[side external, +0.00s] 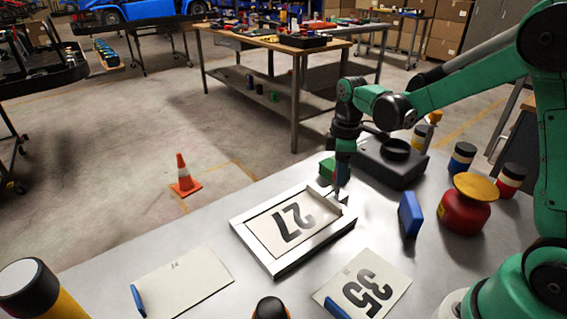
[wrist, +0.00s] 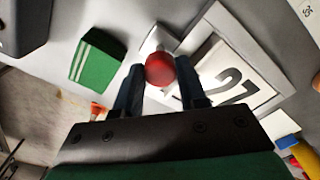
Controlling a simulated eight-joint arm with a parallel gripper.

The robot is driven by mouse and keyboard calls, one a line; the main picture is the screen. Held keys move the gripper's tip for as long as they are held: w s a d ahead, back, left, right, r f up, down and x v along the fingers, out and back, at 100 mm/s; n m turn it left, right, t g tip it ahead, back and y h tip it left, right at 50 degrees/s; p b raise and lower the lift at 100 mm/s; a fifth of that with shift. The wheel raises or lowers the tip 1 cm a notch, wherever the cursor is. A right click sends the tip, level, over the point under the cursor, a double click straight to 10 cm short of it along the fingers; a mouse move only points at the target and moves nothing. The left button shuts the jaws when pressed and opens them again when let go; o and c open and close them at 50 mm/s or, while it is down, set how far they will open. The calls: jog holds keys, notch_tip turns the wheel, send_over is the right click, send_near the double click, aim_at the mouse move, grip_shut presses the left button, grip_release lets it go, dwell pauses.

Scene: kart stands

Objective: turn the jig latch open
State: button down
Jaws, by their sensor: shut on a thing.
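The jig is a white frame (side external: 264,255) on the grey table, around a pale plate marked 27 (side external: 291,225). Its frame also shows in the wrist view (wrist: 262,52). The latch has a round red knob (wrist: 160,70) beside the frame's corner. My gripper (side external: 340,190) is at the jig's far right corner, pointing down. In the wrist view its two dark fingers (wrist: 160,78) stand on either side of the red knob and are shut on it. The latch's lower part is mostly hidden under the knob, so its angle is hard to tell.
A green block (side external: 327,168) stands close behind the gripper, and a dark box (side external: 385,165) behind that. A blue block (side external: 410,214) and a red pot with a yellow lid (side external: 466,212) are to the right. Plate 35 (side external: 345,272) and a pale card (side external: 190,285) lie in front.

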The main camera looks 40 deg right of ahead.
jog(key=shift+m, duration=0.3)
jog(key=m, duration=0.3)
jog(key=shift+m, duration=0.3)
jog(key=m, duration=0.4)
jog(key=shift+m, duration=0.3)
jog(key=m, duration=0.4)
jog(key=shift+m, duration=2.5)
jog(key=shift+c, duration=2.4)
grip_release()
